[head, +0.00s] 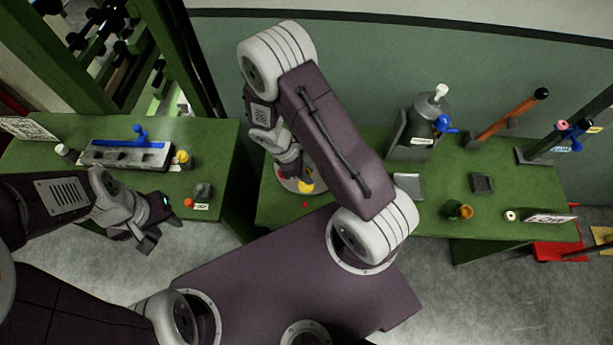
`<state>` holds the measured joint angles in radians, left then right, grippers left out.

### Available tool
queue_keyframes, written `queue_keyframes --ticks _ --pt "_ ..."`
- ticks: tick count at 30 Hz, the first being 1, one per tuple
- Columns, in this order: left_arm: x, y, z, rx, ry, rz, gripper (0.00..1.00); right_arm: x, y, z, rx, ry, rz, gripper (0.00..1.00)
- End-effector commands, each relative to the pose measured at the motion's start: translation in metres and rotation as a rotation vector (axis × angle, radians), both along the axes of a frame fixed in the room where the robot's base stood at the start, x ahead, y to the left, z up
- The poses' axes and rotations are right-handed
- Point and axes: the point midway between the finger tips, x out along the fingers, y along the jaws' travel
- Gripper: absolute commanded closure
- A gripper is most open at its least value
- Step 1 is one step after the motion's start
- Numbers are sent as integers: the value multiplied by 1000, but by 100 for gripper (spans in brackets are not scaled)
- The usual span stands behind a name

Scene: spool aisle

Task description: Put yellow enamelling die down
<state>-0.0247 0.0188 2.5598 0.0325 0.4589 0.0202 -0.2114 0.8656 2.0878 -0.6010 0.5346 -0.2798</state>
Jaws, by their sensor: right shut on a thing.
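My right gripper (298,184) reaches down over the left part of the right-hand green table. It is shut on a small yellow thing, which I take for the yellow enamelling die (306,187). The die is over a round pale dish (283,181), partly hidden by the gripper. I cannot tell whether the die touches the dish. My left gripper (145,240) hangs over the floor in front of the left-hand green table, apart from any object. Its finger gap is not clear.
The left table (222,150) carries a grey rack (125,154) with a blue-handled tool. A small red piece (305,204) lies near the dish. A gap separates the tables.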

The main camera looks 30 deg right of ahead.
Motion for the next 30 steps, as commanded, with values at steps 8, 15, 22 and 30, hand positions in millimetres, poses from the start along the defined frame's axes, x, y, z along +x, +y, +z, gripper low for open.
queue_keyframes --ticks 8,15,22,30 --pt "0 0 4 0 0 0 64 -1 0 -31 -1 5 1 100" --pt "0 0 4 0 0 0 64 1 0 -41 0 -1 0 100" --pt "0 0 -2 0 0 0 64 1 0 -47 0 0 0 100" --pt "0 0 0 0 0 0 64 0 0 -45 0 0 0 52"
